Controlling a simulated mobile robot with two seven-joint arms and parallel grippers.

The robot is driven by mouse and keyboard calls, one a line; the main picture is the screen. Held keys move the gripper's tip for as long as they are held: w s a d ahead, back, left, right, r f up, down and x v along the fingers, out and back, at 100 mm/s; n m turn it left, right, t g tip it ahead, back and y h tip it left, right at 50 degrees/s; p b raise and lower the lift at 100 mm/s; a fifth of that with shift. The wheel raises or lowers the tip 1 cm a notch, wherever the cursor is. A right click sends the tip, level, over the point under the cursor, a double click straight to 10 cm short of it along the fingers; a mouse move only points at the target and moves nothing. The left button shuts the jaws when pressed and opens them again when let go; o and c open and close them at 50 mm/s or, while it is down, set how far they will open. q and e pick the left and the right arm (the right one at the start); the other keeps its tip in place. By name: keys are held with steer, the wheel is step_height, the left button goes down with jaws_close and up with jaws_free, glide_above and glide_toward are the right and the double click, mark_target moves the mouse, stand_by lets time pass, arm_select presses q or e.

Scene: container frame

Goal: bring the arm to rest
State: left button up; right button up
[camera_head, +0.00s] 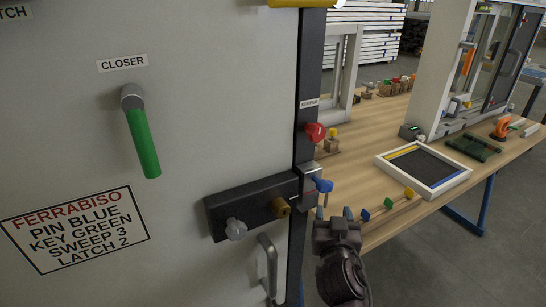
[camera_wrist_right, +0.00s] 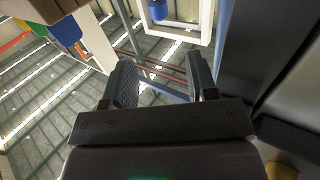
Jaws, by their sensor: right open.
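My right gripper (camera_head: 335,214) is in the lower middle of the head view, just right of the dark door post and in front of the table edge. In the right wrist view its two dark fingers (camera_wrist_right: 160,75) stand apart with nothing between them. It appears apart from the blue-headed pin (camera_head: 322,185) at the post, which is just above it in the picture. My left gripper is not in view.
A grey door panel (camera_head: 70,110) fills the left, with a green closer handle (camera_head: 143,142), a black lock box (camera_head: 252,206) and a pull handle (camera_head: 268,265). A wooden table (camera_head: 390,150) bears a framed tray (camera_head: 466,178) and small coloured pieces. Floor shows at lower right.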

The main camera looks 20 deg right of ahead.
steer(key=shift+f, duration=0.1)
steer(key=s+d+f+g, duration=0.3)
steer(key=s+f+g, duration=0.2)
steer(key=s+f, duration=0.35)
steer(key=s+a+f+n+g+y, duration=0.1)
steer(key=s+f+n+g+y, duration=0.15)
steer(key=s, duration=0.65)
steer(key=s+a+f+n+g+y, duration=0.15)
steer(key=s+g, duration=0.25)
steer(key=s, duration=0.5)
steer(key=s+a+f+n+g+y, duration=0.1)
steer(key=s+a+f+g+y, duration=0.2)
steer(key=s, duration=0.7)
arm_select(q)
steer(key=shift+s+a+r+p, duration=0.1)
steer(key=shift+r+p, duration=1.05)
steer(key=shift+p, duration=0.3)
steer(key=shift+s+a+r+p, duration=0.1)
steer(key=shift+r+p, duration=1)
steer(key=shift+p, duration=0.35)
arm_select(e)
steer(key=w+d+n+t, duration=0.1)
steer(key=w+t, duration=0.8)
steer(key=w, duration=0.2)
steer(key=shift+f, duration=0.2)
